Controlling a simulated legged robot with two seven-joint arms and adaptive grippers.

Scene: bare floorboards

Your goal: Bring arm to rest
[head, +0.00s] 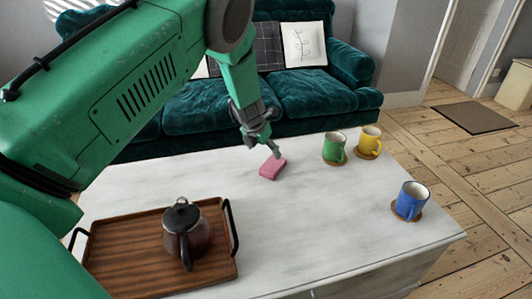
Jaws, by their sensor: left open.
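My left arm reaches in from the left across the picture in the head view. Its gripper (264,143) is open and points down over the far part of the white table (335,215). A pink block (272,168) lies on the table just below the fingertips. I cannot tell whether the fingers touch it. My right gripper is not in view.
A wooden tray (125,270) with a dark pot (187,235) is at the front left. A green mug (334,148), a yellow mug (369,140) and a blue mug (411,198) stand at the right. A teal sofa (312,92) is behind the table.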

